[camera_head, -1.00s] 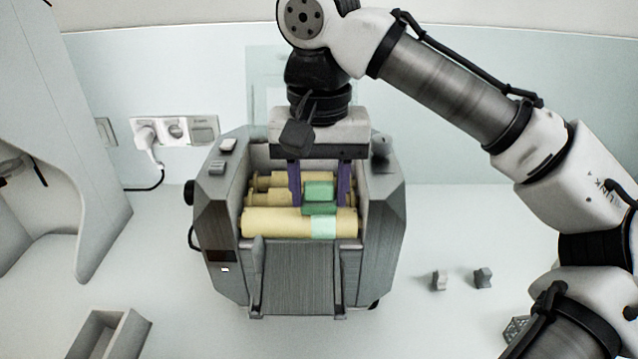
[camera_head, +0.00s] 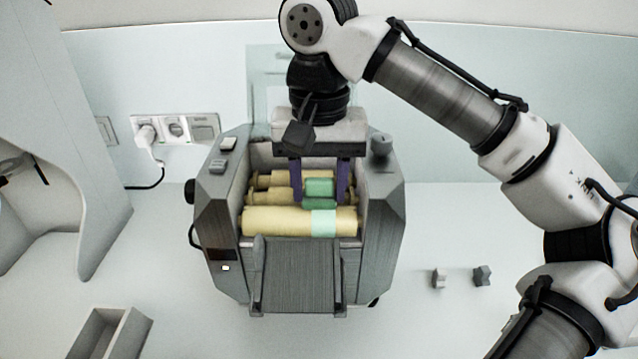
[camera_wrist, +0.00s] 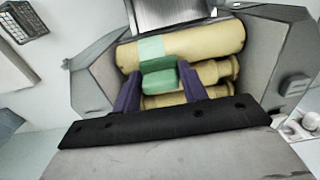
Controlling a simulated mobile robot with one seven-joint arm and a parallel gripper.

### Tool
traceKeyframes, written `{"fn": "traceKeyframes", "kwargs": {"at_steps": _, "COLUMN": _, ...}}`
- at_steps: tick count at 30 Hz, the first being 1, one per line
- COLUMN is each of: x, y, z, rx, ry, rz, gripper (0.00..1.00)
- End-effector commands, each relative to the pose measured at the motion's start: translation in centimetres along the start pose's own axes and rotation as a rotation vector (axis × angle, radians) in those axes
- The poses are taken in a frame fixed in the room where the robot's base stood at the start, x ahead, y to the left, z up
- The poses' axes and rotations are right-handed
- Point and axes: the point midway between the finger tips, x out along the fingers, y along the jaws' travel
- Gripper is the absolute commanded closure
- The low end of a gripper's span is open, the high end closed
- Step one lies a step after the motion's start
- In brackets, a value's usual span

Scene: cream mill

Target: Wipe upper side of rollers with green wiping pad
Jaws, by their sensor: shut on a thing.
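My gripper (camera_head: 320,195) reaches down into the open top of the grey mill, its two purple fingers shut on the green wiping pad (camera_head: 319,188). The pad also shows between the fingers in the wrist view (camera_wrist: 158,80). The yellow front roller (camera_head: 275,221) lies just in front of the pad. It has a pale green band (camera_head: 324,223) around its right part, in line with the pad. The thinner rear rollers (camera_head: 265,181) lie behind, partly hidden by the fingers and pad. I cannot tell whether the pad touches a roller.
The mill's grey side walls (camera_head: 382,220) stand close on both sides of my gripper. A knob (camera_head: 381,145) sits on the right wall. Two small grey parts (camera_head: 482,275) stand on the table at right. A grey open tray (camera_head: 125,335) is at front left.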

Motion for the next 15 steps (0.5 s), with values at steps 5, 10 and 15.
{"fn": "traceKeyframes", "kwargs": {"at_steps": 5, "x": -0.1, "y": 0.0, "z": -0.9, "rx": 0.0, "ry": -0.001, "rz": 0.001, "gripper": 0.76}}
{"fn": "traceKeyframes", "kwargs": {"at_steps": 10, "x": 0.1, "y": 0.0, "z": -0.1, "rx": -0.002, "ry": -0.001, "rz": 0.0, "gripper": 0.76}}
{"fn": "traceKeyframes", "kwargs": {"at_steps": 15, "x": 0.2, "y": 0.0, "z": 1.4, "rx": -0.001, "ry": -0.001, "rz": 0.001, "gripper": 0.76}}
